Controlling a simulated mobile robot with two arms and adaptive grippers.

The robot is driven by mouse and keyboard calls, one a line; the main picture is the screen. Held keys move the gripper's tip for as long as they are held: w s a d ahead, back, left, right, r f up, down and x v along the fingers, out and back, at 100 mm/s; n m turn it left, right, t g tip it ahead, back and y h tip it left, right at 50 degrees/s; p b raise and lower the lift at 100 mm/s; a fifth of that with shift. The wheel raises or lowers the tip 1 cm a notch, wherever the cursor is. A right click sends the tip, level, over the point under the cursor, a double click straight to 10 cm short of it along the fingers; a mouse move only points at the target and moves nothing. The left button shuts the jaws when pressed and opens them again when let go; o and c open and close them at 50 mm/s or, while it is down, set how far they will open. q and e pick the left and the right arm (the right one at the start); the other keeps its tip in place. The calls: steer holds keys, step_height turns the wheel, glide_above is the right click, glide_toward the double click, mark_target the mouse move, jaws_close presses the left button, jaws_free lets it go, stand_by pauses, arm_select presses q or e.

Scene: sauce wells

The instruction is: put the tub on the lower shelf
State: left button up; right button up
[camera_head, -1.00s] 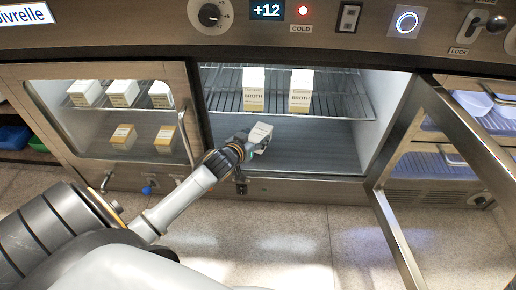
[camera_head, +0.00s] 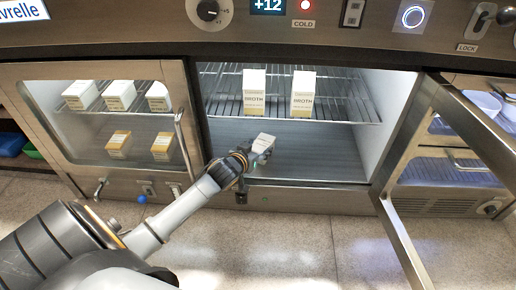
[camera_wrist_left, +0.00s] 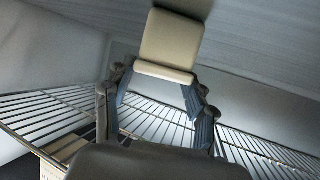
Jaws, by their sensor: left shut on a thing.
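The tub (camera_head: 263,143), a small pale block-shaped container, is tilted in my left gripper (camera_head: 254,155) at the front of the open middle compartment. In the left wrist view the tub (camera_wrist_left: 170,45) shows as a cream block between the fingers of my left gripper (camera_wrist_left: 160,92), which is shut on it. The lower shelf (camera_head: 315,142) is the flat grey floor of this compartment, bare around the tub. I cannot tell whether the tub touches it. My right gripper is not in view.
A wire shelf (camera_head: 340,108) above holds two tall broth cartons (camera_head: 254,92) (camera_head: 303,94). The open door (camera_head: 470,125) stands at the right. A closed glass door (camera_head: 100,150) at the left covers several cartons. The lower shelf is free to the right.

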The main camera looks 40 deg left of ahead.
arm_select(q)
steer(key=o, duration=1.4)
